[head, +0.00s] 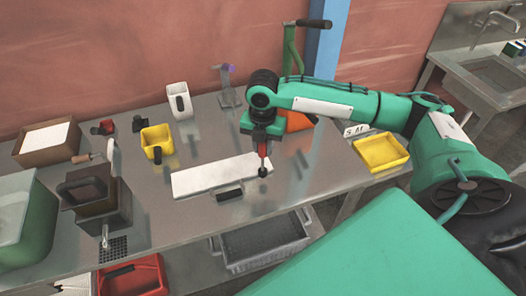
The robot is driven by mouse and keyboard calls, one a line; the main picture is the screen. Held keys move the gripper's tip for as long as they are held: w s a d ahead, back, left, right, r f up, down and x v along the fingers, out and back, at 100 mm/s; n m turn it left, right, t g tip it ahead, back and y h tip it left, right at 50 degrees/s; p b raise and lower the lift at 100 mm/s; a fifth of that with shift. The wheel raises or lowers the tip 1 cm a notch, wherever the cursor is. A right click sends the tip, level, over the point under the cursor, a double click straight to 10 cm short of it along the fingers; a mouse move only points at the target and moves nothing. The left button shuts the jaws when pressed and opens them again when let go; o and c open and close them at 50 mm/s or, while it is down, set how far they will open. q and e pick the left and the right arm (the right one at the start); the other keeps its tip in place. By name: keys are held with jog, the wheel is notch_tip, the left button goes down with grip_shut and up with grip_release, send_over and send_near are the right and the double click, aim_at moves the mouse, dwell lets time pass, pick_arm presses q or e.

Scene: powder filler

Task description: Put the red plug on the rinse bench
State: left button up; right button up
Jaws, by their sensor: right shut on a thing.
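My right gripper (261,141) hangs above the right part of the steel table, pointing down. It is shut on a slim red piece, which looks like the red plug (262,150), with a dark stem and a black ball (263,172) at its lower end. The held piece is upright, in front of the right end of a white slab; whether its tip touches anything is hard to tell. The rinse bench (462,83), apparently the steel sink unit, stands at the far right, away from the gripper. My left gripper is out of view.
The steel table (165,222) bears a white slab (210,178), a yellow cup (157,140), a white holder (179,100), a brown box (45,140) and a dark hopper (95,197). A yellow tray (380,152) lies right. A green crank stand (291,50) rises behind.

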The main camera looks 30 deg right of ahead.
aim_at(263, 154)
notch_tip(263, 154, down, 3)
jog(key=shift+r+p, duration=0.15)
jog(key=shift+p, duration=0.15)
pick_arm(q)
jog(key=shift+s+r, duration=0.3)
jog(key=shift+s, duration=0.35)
pick_arm(e)
jog(key=shift+f, duration=0.3)
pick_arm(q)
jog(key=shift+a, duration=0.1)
pick_arm(e)
jog(key=o, duration=1)
jog(key=shift+f, duration=0.15)
notch_tip(263, 154, up, 11)
jog(key=b, duration=0.3)
jog(key=shift+r, duration=0.7)
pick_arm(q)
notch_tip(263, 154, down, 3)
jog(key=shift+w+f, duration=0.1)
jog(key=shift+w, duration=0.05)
